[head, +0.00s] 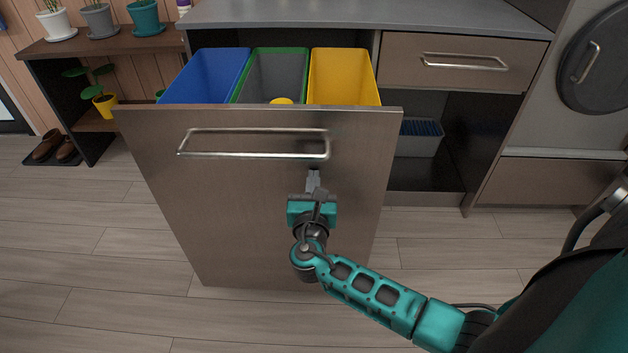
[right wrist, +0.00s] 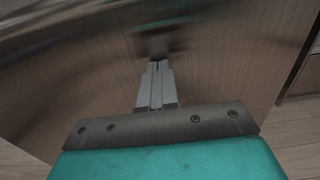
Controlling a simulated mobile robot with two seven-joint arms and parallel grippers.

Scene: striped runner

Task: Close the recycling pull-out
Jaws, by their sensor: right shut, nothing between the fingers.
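The recycling pull-out (head: 240,220) stands open, its wooden front well out from the cabinet. Behind the front are a blue bin (head: 205,75), a grey bin with a green rim (head: 270,72) and a yellow bin (head: 343,78). A metal bar handle (head: 255,155) runs across the upper part of the front. My right gripper (head: 313,175) is shut and empty, just below the handle's right end, close to the front panel. In the right wrist view its fingers (right wrist: 156,85) point at the panel (right wrist: 225,70); contact cannot be told. My left gripper is not in view.
A grey countertop (head: 370,14) lies above. At right are a closed drawer (head: 455,75), an open shelf with a grey basket (head: 418,140) and a round-doored appliance (head: 595,65). A plant bench (head: 105,42) with shoes (head: 55,147) stands at left. The floor in front is clear.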

